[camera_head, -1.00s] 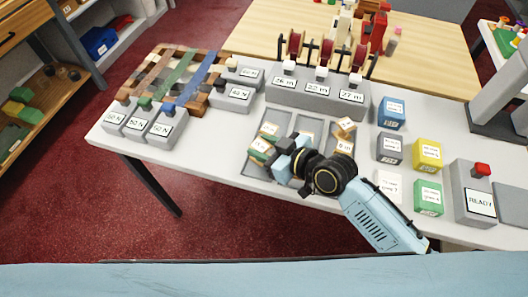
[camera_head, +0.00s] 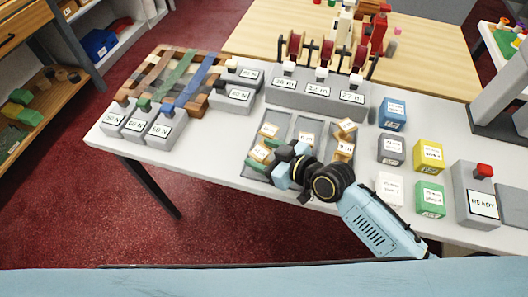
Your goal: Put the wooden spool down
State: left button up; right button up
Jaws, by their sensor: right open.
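Several pale wooden spools with white labels lie in a grey tray (camera_head: 285,118) with three compartments. Two wooden spools, an upper one (camera_head: 269,130) and a lower one (camera_head: 260,153), sit in the left compartment, with green pieces beside the lower one. Another wooden spool (camera_head: 305,138) is in the middle compartment, and two more, an upper one (camera_head: 346,125) and a lower one (camera_head: 344,149), are in the right one. My right gripper (camera_head: 290,153) is open, low over the tray's left and middle compartments. Its fingers and wrist hide part of the tray. My left gripper is out of view.
Grey, blue, yellow, white and green (camera_head: 430,199) labelled blocks stand right of the tray. A READY box (camera_head: 479,195) with a red button is farther right. A grey reel stand (camera_head: 317,92) with displays is behind; a woven strap board (camera_head: 180,72) is back left.

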jog(key=shift+s+d+r, duration=0.1)
jog(key=shift+r, duration=0.1)
jog(key=p+v, duration=0.1)
jog(key=v, duration=1)
jog(key=shift+d+r, duration=0.2)
jog(key=shift+d, duration=0.1)
jog(key=shift+s, duration=0.15)
dwell(1.3)
